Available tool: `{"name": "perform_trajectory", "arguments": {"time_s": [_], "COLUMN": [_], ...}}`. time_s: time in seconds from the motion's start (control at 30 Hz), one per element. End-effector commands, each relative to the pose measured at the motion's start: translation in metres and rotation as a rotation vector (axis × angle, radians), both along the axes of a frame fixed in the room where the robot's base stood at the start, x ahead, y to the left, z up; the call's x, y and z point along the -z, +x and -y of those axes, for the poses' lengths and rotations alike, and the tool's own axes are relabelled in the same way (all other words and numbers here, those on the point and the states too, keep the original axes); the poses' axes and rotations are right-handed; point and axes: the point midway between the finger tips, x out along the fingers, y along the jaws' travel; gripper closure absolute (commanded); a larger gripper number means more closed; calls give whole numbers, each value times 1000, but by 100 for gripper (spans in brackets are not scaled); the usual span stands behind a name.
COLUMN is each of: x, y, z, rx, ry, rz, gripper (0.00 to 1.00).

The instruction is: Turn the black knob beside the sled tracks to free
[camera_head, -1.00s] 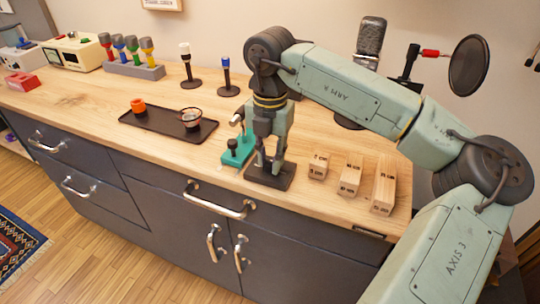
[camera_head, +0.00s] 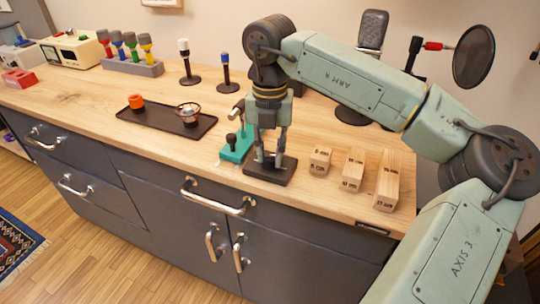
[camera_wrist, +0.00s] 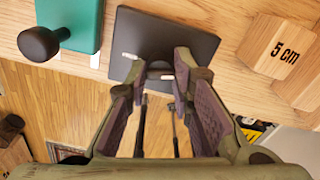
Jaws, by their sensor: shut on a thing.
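A black square base plate (camera_head: 282,178) lies near the counter's front edge. My gripper (camera_head: 269,160) points straight down over it. In the wrist view, my gripper's fingertips (camera_wrist: 163,68) are close around a dark round knob (camera_wrist: 158,46) on the black plate, which also shows there (camera_wrist: 198,40). The fingers cover much of the knob, and its pointer cannot be made out. Small white marks sit on the plate beside the fingers. In the head view the knob is hidden by the fingers. I cannot pick out any sled tracks.
A green fixture (camera_head: 238,148) with a black handle (camera_wrist: 40,43) stands close at the left. Wooden blocks (camera_head: 353,170) stand close at the right. A dark tray (camera_head: 150,119) holds an orange ring and a small bowl. A microphone (camera_head: 370,40) stands behind my arm.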

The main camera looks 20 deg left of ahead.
Motion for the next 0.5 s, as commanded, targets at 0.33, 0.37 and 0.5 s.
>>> {"name": "perform_trajectory", "arguments": {"time_s": [0.33, 0.37, 0.5], "x": [2, 2, 1], "y": [0, 0, 0], "z": [0, 0, 0], "rx": [-327, -356, -489], "ry": [1, 1, 1], "rz": [2, 2, 2], "gripper": [100, 100, 100]}}
